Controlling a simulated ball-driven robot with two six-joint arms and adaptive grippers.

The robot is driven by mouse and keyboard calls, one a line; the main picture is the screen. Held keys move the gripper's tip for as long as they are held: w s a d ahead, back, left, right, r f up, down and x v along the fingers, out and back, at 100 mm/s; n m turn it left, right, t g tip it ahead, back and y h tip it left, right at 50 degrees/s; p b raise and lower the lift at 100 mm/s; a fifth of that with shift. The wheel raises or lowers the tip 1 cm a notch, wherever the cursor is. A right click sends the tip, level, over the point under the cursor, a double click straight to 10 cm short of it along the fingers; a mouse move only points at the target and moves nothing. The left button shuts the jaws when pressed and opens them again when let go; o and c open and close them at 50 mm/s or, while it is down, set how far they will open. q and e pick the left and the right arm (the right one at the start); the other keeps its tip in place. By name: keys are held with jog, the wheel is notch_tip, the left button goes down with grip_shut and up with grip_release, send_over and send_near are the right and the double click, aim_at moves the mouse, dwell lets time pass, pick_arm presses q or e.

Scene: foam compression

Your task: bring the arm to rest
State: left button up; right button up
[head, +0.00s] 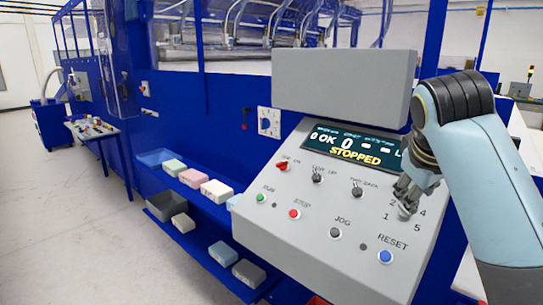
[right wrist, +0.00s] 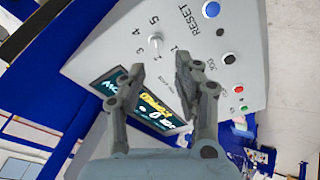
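My right arm comes in from the right in the head view, and its gripper (head: 408,192) is over the numbered selector knob (head: 405,213) on the grey control panel (head: 300,240). In the right wrist view the two fingers of this gripper (right wrist: 158,65) are apart with nothing between them. The pale knob (right wrist: 156,42) stands just beyond the fingertips, near the figures 3, 4 and 5. I cannot tell whether a finger touches it. The screen (head: 352,146) reads "STOPPED". My left gripper is in neither view.
The panel carries a red switch (head: 283,165), a red STOP button (head: 294,213), a black JOG button (head: 336,232) and a blue RESET button (head: 385,256). A grey box (head: 340,85) rises behind the screen. Foam blocks (head: 192,178) lie on blue shelves at left.

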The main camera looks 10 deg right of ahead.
jog(key=s+a+f+g+y, duration=0.15)
jog(key=s+f, duration=0.25)
jog(key=s, duration=0.5)
jog(key=s+a+f+m+y, duration=0.1)
jog(key=s+a+f, duration=0.1)
jog(key=s+f, duration=0.5)
jog(key=s+a+f+g+y, duration=0.1)
jog(key=s+f, duration=0.1)
jog(key=s, duration=1)
notch_tip(320, 180, down, 38)
jog(key=d+b, duration=0.2)
jog(key=b, duration=1.1)
jog(key=s+f+b, duration=0.3)
jog(key=s+f, duration=0.3)
jog(key=f, duration=0.3)
jog(key=s+d+f+g+b, duration=0.1)
jog(key=s+f+b, duration=0.3)
jog(key=s+f, duration=0.3)
jog(key=s+f+m+g+b, duration=0.1)
jog(key=s+f+b, duration=0.3)
jog(key=f, duration=0.9)
jog(key=s, duration=0.2)
jog(key=shift+s+d, duration=0.2)
jog(key=shift+s, duration=0.2)
jog(key=shift+g, duration=0.25)
